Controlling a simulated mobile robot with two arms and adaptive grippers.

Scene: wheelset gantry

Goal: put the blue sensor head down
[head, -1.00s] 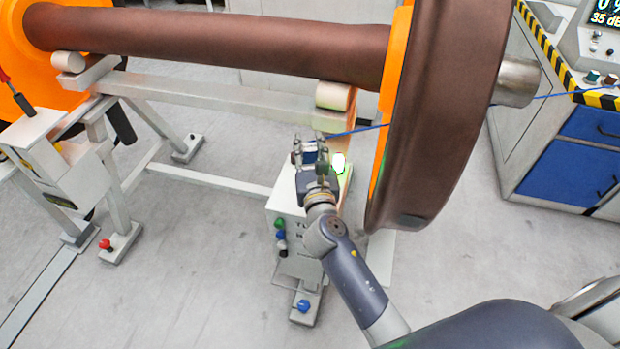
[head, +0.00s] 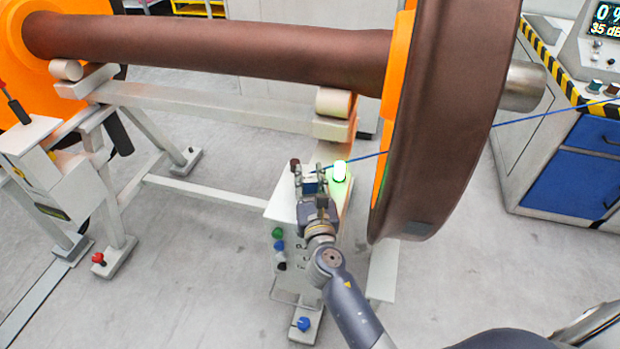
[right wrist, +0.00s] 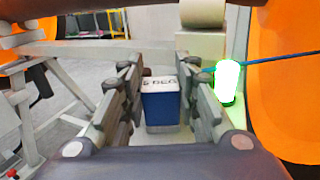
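The blue sensor head (head: 311,184) is a small blue block with a pale, lettered top. It shows upright between the fingers in the right wrist view (right wrist: 161,107). My right gripper (head: 310,178) is shut on it, with one finger on each side. The sensor head is over the pale top of a stand (head: 283,203) beside the wheel; I cannot tell whether its underside touches. A blue cable (head: 368,157) runs from near the sensor head toward the wheel. My left gripper is not in view.
A glowing green-white lamp (head: 339,171) stands close right of the gripper. The large brown wheel (head: 440,130) rises further right, and its axle (head: 210,45) crosses above. A striped-edge blue cabinet (head: 572,165) is at the right. Coloured knobs (head: 279,245) are on the stand's front.

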